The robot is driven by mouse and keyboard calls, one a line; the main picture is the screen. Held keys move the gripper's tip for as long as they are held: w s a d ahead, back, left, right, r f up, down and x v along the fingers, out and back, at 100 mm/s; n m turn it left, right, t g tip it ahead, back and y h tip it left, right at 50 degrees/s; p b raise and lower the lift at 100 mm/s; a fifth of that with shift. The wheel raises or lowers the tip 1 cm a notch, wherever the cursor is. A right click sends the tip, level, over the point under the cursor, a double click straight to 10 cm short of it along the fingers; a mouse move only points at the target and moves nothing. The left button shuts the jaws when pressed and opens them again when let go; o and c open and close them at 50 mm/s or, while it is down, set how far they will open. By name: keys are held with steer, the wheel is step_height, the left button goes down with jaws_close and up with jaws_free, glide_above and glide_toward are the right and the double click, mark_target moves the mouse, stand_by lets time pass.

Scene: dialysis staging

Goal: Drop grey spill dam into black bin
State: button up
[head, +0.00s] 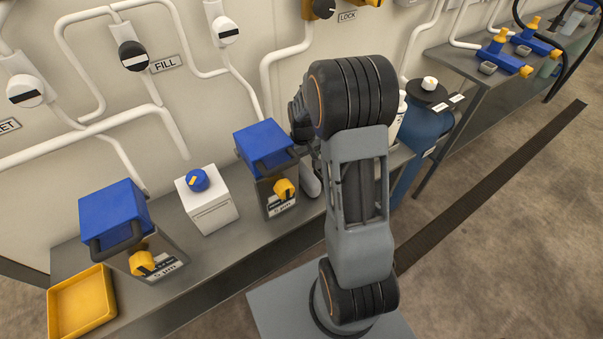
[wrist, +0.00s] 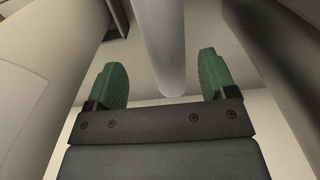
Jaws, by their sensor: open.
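My gripper (wrist: 163,82) shows in the wrist view with its two green fingertips wide apart. A light grey cylinder with a rounded end (wrist: 165,45) appears between the fingertips, with gaps on both sides. It may be the grey spill dam, but I cannot be sure. In the head view, a pale grey rounded piece (head: 311,179) shows beside my arm at the back counter, and it may be the same thing. My arm hides the gripper there. I see no black bin in either view.
Two blue-topped units (head: 113,213) (head: 264,144) stand on the grey counter, with a white box (head: 207,205) between them. A yellow tray (head: 80,304) is at the left end. White pipes (head: 99,132) run along the wall. A blue tank (head: 423,126) stands right of my arm. Floor at right is open.

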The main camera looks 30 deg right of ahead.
mark_target(301, 166)
steer(key=shift+a+f, duration=0.15)
steer(key=shift+f, duration=1.25)
steer(key=shift+a+f, duration=0.15)
steer(key=shift+f, duration=1.25)
steer(key=c, duration=1.1)
steer(key=shift+r, duration=0.15)
